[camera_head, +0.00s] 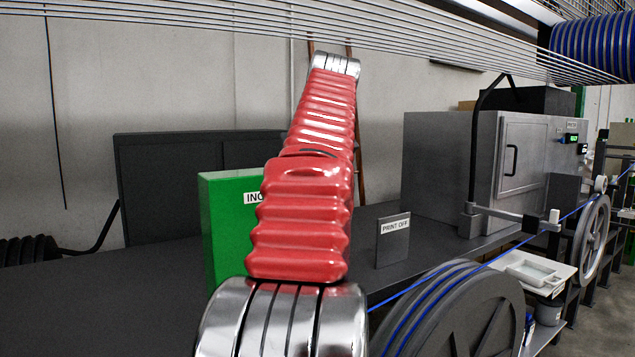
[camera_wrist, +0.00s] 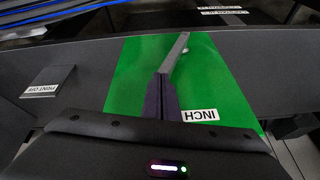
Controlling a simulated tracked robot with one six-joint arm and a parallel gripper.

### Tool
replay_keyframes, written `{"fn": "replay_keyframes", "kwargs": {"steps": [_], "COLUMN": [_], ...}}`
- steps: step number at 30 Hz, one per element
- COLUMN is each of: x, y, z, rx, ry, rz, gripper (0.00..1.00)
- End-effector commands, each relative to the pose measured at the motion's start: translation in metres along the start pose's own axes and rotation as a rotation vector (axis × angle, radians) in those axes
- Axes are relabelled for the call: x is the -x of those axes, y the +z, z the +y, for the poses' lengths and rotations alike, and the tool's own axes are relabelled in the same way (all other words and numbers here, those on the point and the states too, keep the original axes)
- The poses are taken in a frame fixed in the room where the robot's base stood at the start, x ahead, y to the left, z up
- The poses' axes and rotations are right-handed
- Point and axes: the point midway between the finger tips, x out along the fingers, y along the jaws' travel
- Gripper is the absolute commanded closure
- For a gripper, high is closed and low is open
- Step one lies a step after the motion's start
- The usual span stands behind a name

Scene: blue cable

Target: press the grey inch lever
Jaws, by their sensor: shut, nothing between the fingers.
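The green box (camera_wrist: 215,75) labelled INCH (camera_wrist: 200,115) lies below my gripper in the wrist view. The grey inch lever (camera_wrist: 177,48) shows as a thin slanted bar over the green face. My gripper (camera_wrist: 163,80) is shut and empty, its dark fingers pointing at the lever's near end. The fingertips overlap that end in the picture; I cannot tell whether they touch it. In the head view the green box (camera_head: 222,225) stands left of my red arm, which covers part of its label. My gripper and the lever are hidden there.
A PRINT OFF plate (camera_head: 393,240) stands on the dark bench right of the box; it also shows in the wrist view (camera_wrist: 47,82). A grey cabinet (camera_head: 450,160), cable wheels (camera_head: 465,315) and a blue cable (camera_head: 410,288) are to the right. Wires run overhead.

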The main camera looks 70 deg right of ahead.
Motion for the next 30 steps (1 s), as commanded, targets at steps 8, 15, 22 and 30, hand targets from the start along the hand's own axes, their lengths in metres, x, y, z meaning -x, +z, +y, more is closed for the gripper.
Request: {"fn": "replay_keyframes", "kwargs": {"steps": [8, 15, 22, 30], "x": [0.023, 0.039, 0.050, 0.057], "y": [-0.002, -0.003, -0.004, -0.003], "z": [0.008, 0.013, 0.017, 0.018], "rx": [0.000, 0.001, 0.001, 0.001], "ry": [-0.001, -0.001, -0.002, -0.002], "rz": [0.001, 0.001, 0.001, 0.000], "gripper": [1.00, 1.00, 1.00, 1.00]}}
